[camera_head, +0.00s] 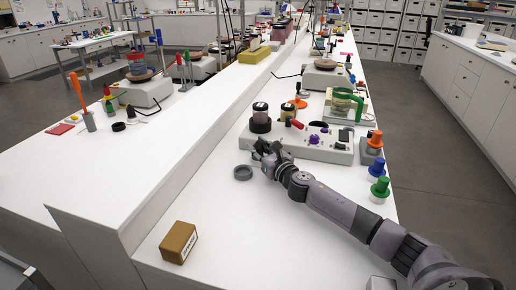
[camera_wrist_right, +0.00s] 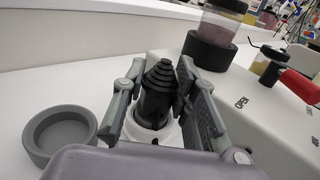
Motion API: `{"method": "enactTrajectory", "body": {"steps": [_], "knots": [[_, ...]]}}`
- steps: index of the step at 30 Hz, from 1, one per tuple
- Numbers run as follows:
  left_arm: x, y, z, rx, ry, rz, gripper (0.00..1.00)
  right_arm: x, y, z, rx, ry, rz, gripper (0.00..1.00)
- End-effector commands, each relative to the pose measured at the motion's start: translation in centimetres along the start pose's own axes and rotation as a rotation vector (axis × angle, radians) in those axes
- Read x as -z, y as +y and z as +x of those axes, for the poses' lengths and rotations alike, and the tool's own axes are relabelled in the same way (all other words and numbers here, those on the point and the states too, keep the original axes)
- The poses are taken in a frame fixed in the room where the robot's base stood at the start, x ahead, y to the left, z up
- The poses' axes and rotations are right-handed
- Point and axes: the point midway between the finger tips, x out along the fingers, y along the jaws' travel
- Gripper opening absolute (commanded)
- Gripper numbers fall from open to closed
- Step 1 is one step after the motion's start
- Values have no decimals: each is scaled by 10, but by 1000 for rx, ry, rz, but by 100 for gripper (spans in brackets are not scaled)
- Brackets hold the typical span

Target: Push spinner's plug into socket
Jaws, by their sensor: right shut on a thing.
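The plug is a black piece with a stepped, ridged top (camera_wrist_right: 158,85), upright between the fingers of my right gripper (camera_wrist_right: 160,75) in the right wrist view. A white round collar (camera_wrist_right: 140,132) surrounds its lower part; whether this is the socket, and how deep the plug sits, I cannot tell. In the head view my right gripper (camera_head: 265,152) is at the left end of a long white box (camera_head: 328,150) and hides the plug. Which device is the spinner is unclear. My left gripper is not in view.
A grey ring-shaped dish (camera_head: 243,173) lies left of the gripper, also in the wrist view (camera_wrist_right: 58,135). A jar (camera_head: 260,112) stands on a black ring behind. Blue (camera_head: 376,167) and green (camera_head: 380,187) capped items stand right. A brown box (camera_head: 178,242) sits in front.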

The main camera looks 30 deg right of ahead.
Motion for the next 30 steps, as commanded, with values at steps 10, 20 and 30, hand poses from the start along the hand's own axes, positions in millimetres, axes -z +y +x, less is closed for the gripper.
{"method": "enactTrajectory", "body": {"steps": [10, 20, 30], "knots": [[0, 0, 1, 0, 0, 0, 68, 5, 1, -1, -1, 7, 0, 31], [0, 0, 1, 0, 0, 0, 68, 3, 0, 0, -1, 4, 0, 50], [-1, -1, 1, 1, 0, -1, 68, 4, 0, -5, 0, 5, -1, 50]]}}
